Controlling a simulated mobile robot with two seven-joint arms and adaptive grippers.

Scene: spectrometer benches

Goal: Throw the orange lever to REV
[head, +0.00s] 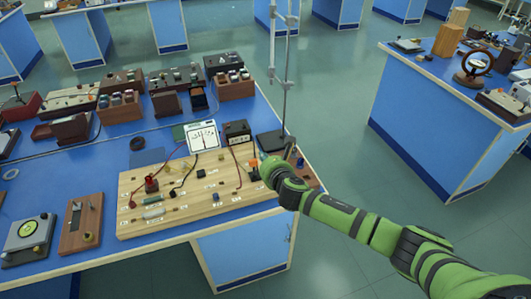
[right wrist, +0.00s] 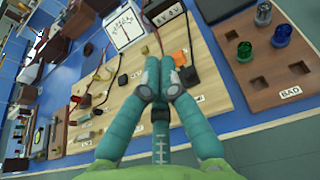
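The orange part that looks like the lever (head: 253,166) stands near the right end of the wooden circuit board (head: 150,222). In the right wrist view the orange lever (right wrist: 181,58) shows just beyond and right of my fingertips, partly covered by a finger. My right gripper (head: 264,163) is beside the lever, at its right in the head view. In the right wrist view its teal fingers (right wrist: 160,66) come together with nothing seen between them. I cannot tell whether they touch the lever. Small white labels lie on the board, but I cannot read REV. My left gripper is out of view.
A white-faced meter (head: 202,136) and a black supply box (head: 237,132) stand behind the board, with red and black leads. A metal stand rod (head: 286,95) rises near the gripper. A wooden block (right wrist: 270,65) with coloured bulbs and a BAD label lies right of the board.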

